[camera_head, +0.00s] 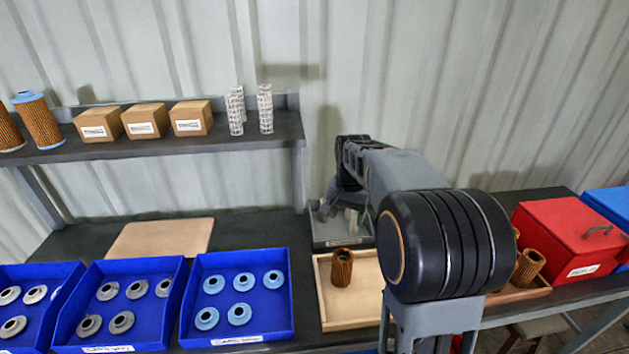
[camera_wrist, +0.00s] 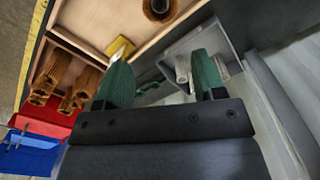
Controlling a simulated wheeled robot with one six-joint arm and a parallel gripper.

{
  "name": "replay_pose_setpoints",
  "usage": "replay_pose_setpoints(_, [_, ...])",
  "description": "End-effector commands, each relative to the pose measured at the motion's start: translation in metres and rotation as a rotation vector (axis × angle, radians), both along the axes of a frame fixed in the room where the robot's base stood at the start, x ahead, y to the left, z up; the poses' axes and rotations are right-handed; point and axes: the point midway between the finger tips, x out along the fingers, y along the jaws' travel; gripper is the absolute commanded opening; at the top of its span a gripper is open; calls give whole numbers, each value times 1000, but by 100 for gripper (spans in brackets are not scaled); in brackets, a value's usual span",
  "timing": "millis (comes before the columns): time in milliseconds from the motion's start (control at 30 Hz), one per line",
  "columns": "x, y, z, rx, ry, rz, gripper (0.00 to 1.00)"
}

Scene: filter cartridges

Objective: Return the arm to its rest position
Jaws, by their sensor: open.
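My arm (camera_head: 395,180) reaches out over the bench, and its large black joint covers part of the bench in the head view. My gripper (camera_wrist: 160,78) is open, its two green fingers spread apart with nothing held between them. In the head view its end (camera_head: 325,208) is partly visible above a grey fixture (camera_head: 330,240) at the back of the bench. The fixture also shows beyond the fingers in the wrist view (camera_wrist: 228,50), with pale cylindrical parts (camera_wrist: 183,68) at it.
A brown pleated filter (camera_head: 341,270) stands in a wooden tray (camera_head: 345,318). More pleated filters (camera_head: 528,265) lie at right, beside a red box (camera_head: 565,240) and a blue box (camera_head: 612,208). Blue bins of end caps (camera_head: 240,340) fill the front left. A shelf (camera_head: 200,143) holds cartons and mesh cores.

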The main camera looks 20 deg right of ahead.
Motion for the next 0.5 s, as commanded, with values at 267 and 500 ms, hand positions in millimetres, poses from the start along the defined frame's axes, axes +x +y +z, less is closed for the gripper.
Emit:
replay_pose_setpoints(267, [2, 0, -7, -4, -16, 91, 63])
replay_pose_setpoints(500, [-54, 28, -25, -31, -75, 393, 63])
